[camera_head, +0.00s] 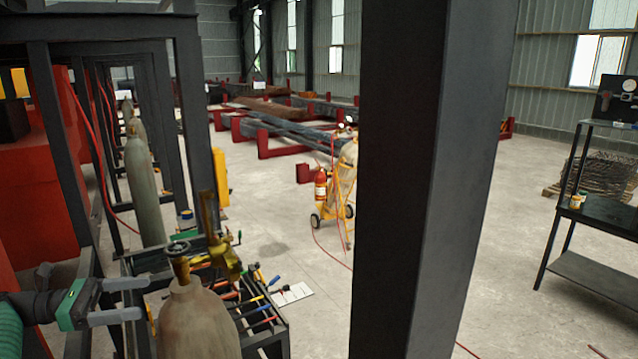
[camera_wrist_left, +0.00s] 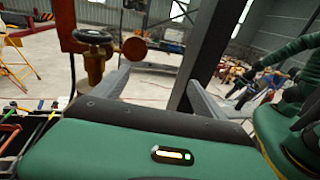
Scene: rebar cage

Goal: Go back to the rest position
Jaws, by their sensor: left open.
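My left gripper (camera_head: 144,298) is at the lower left of the head view, its two grey fingers apart with nothing between them. It also shows in the wrist view (camera_wrist_left: 158,76), where the fingers stand wide apart. A gas cylinder (camera_head: 198,325) with a brass valve (camera_head: 222,255) and a round handwheel stands just right of the fingertips in the head view. The valve's handwheel (camera_wrist_left: 94,36) also shows beyond the left finger in the wrist view. Green and black links of my other arm show at the right of the wrist view; its gripper cannot be made out.
A dark steel post (camera_head: 430,180) blocks the middle of the head view. A rack of hand tools (camera_head: 282,335) is behind the cylinder. A yellow cart (camera_head: 345,190) with a cylinder stands farther back, and a black table (camera_head: 600,218) is at right. Open floor lies between.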

